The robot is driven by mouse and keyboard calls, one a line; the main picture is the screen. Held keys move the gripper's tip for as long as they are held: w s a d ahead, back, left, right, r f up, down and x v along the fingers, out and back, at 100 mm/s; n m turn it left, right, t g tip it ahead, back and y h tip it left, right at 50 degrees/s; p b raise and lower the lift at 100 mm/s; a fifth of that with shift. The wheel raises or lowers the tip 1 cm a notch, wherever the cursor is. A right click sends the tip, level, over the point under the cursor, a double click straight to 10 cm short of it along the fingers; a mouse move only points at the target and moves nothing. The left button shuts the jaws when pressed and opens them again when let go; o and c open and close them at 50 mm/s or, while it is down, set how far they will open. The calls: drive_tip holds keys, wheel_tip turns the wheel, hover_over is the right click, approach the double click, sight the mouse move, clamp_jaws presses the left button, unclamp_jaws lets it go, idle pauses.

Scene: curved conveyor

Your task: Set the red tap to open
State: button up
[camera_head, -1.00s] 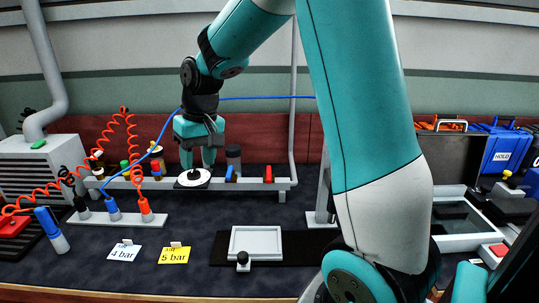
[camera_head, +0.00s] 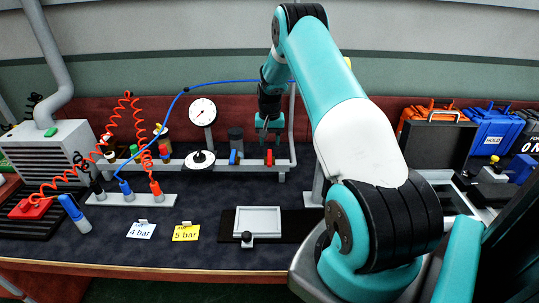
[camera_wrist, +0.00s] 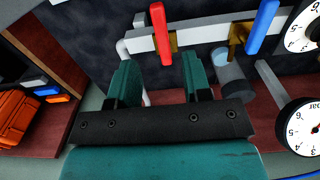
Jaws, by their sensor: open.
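The red tap (camera_head: 269,157) sits near the right end of the pale grey pipe rail (camera_head: 228,165) on the bench. In the wrist view its red handle (camera_wrist: 160,33) stands across the rail, roughly at right angles to it. My gripper (camera_head: 267,130) is above and just behind the red tap in the head view. In the wrist view my gripper (camera_wrist: 158,74) has its two teal fingers spread, with nothing between them. The red handle lies beyond the fingertips, between their lines and apart from them.
A blue tap (camera_head: 233,157) is just left of the red one, also across the rail in the wrist view (camera_wrist: 262,27). A dial gauge (camera_head: 203,111) and a round black-and-white knob (camera_head: 200,158) stand further left. A vertical grey pipe (camera_head: 291,120) rises close on the right.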

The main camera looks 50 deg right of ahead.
sight(270, 159)
wheel_tip(270, 159, down, 8)
drive_tip(key=shift+f+p, duration=0.1)
drive_tip(key=shift+p, duration=0.8)
drive_tip(key=shift+c, duration=0.4)
clamp_jaws()
